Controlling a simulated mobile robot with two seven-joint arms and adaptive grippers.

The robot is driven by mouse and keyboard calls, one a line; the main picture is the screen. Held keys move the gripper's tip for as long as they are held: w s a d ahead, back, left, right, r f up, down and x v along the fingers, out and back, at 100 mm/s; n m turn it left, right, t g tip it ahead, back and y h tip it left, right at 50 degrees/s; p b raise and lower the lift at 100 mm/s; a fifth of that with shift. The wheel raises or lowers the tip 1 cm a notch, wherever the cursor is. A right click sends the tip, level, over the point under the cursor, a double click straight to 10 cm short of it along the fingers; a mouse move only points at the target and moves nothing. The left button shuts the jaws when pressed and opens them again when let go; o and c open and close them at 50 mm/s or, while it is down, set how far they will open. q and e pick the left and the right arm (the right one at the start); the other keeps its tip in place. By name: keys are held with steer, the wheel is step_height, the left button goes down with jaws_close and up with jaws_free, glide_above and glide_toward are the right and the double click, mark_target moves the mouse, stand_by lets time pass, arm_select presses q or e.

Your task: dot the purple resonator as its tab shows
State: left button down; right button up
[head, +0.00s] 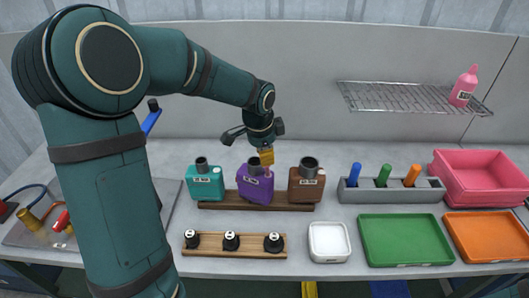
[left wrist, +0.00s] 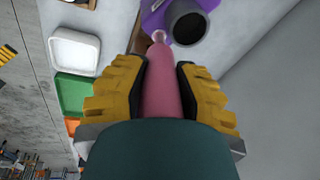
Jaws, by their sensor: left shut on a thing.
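The purple resonator (head: 255,190) stands upright between a teal one (head: 204,187) and a brown one (head: 305,190) on a dark wooden rail (head: 225,206). It has a dark round pipe on top and a small pale label too small to read. My left gripper (head: 267,158) is just above it, shut on a pink marker (left wrist: 164,85). In the left wrist view the marker's tip is at the edge of the purple resonator (left wrist: 157,20), beside its dark pipe; I cannot tell whether it touches. My right gripper is not in view.
A grey holder (head: 390,194) has blue, green and orange markers. A board with several dark-and-white round pieces (head: 231,241) lies in front. White (head: 329,242), green (head: 405,240) and orange (head: 480,236) trays and pink bins (head: 475,178) are right. A wire shelf (head: 405,97) holds a pink bottle.

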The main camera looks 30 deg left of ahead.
arm_select(q)
steer(key=shift+w+p+v, duration=0.25)
steer(key=shift+p+v, duration=0.65)
steer(key=shift+v, duration=0.25)
steer(key=shift+w+p+v, duration=0.2)
steer(key=shift+p+v, duration=0.75)
steer(key=shift+v, duration=0.2)
steer(key=shift+w+p+v, duration=0.25)
steer(key=shift+p+v, duration=0.65)
steer(key=shift+v, duration=0.2)
steer(key=shift+r, duration=0.15)
steer(key=d+f+n+b, duration=0.4)
steer(key=d+f, duration=0.3)
steer(key=f, duration=0.2)
steer(key=s+d+f+n+y+b, duration=0.1)
steer(key=d+f+n+b, duration=0.3)
steer(key=d+f, duration=0.3)
step_height(320, 180, down, 3)
steer(key=shift+s+f+n+g+y, duration=0.2)
steer(key=shift+s+n+g+y, duration=0.1)
steer(key=shift+n+g, duration=0.1)
steer(key=shift+w, duration=0.1)
